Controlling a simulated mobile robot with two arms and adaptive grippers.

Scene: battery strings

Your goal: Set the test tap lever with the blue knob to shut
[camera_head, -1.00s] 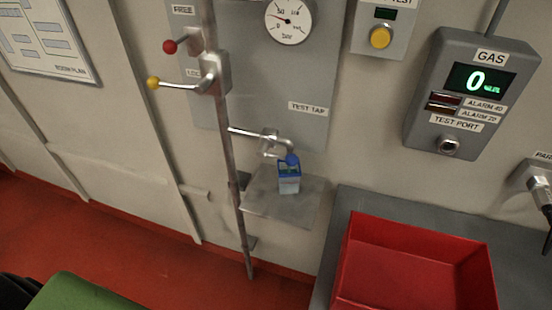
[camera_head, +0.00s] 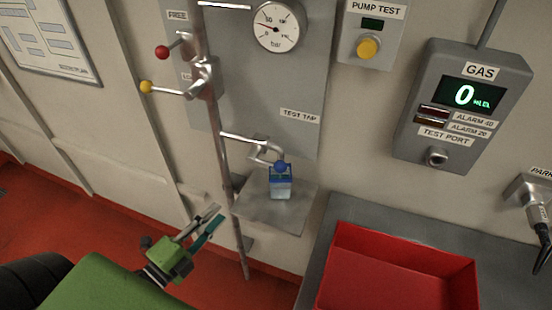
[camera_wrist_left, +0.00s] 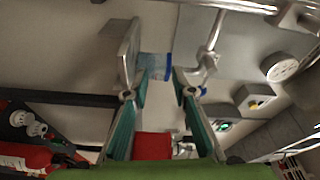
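The test tap (camera_head: 258,146) sits on a thin pipe that comes off the vertical pipe, below the TEST TAP label (camera_head: 300,116). Its lever ends in a blue knob (camera_head: 281,167), low and to the right of the tap body. A clear cup with a blue rim (camera_head: 281,187) stands on the shelf directly below the knob. It also shows in the left wrist view (camera_wrist_left: 155,67), beyond the fingers. My left gripper (camera_head: 217,214) is open and empty, to the lower left of the shelf and apart from the lever. My right gripper is out of view.
The metal shelf (camera_head: 262,214) juts out under the tap. A vertical pipe (camera_head: 225,170) stands between my left gripper and the tap. Red-knobbed (camera_head: 162,52) and yellow-knobbed (camera_head: 146,86) levers are higher up. A red tray (camera_head: 345,262) lies on the bench at the right.

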